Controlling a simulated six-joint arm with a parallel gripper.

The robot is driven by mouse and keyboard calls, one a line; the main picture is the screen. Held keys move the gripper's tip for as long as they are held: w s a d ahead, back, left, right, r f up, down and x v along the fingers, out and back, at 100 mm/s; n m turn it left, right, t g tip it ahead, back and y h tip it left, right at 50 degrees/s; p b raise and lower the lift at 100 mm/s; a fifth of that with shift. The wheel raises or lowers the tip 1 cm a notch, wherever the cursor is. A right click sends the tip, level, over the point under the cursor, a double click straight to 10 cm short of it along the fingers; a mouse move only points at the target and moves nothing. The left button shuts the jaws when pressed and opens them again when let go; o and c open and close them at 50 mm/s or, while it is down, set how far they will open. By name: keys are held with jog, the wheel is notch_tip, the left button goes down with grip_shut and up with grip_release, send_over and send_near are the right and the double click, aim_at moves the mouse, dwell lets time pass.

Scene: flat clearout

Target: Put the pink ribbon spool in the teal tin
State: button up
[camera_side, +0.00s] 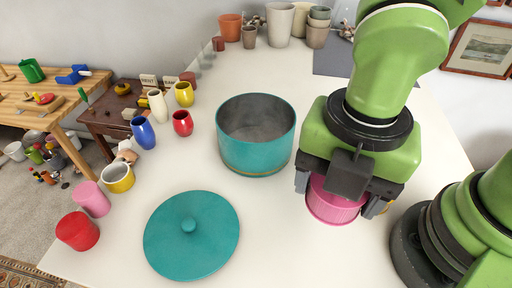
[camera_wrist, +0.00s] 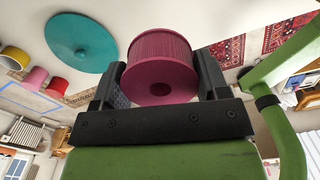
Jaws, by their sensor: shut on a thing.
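The pink ribbon spool (camera_side: 333,205) is held between the fingers of my gripper (camera_side: 342,197). In the wrist view the spool (camera_wrist: 160,62) fills the space between the two dark fingers of my gripper (camera_wrist: 160,82), with its round end and centre hole facing the camera. The open teal tin (camera_side: 256,158) stands to the left of my gripper in the side view, and its visible inside looks empty. The teal lid (camera_side: 190,245) lies flat on the table, knob up, in front of the tin. The lid also shows in the wrist view (camera_wrist: 80,45). My gripper hides part of the spool.
Several small vases and cups, including a blue vase (camera_side: 143,132), a red cup (camera_side: 182,123) and a pink cup (camera_side: 92,199), line the table's left edge. Pots, including a terracotta pot (camera_side: 230,28), stand at the back. The white table (camera_side: 300,255) is clear between lid and spool.

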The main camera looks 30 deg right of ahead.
jog(key=w+m, duration=0.7)
jog(key=w, duration=0.6)
jog(key=m, duration=0.8)
send_over(258, 137)
jog(key=s+a, duration=0.2)
jog(key=s, duration=0.1)
notch_tip(258, 137, down, 11)
jog(key=shift+w+f, duration=0.1)
jog(key=shift+w, duration=0.05)
jog(key=shift+f, duration=2)
jog(key=shift+f, duration=0.1)
jog(key=o, duration=0.9)
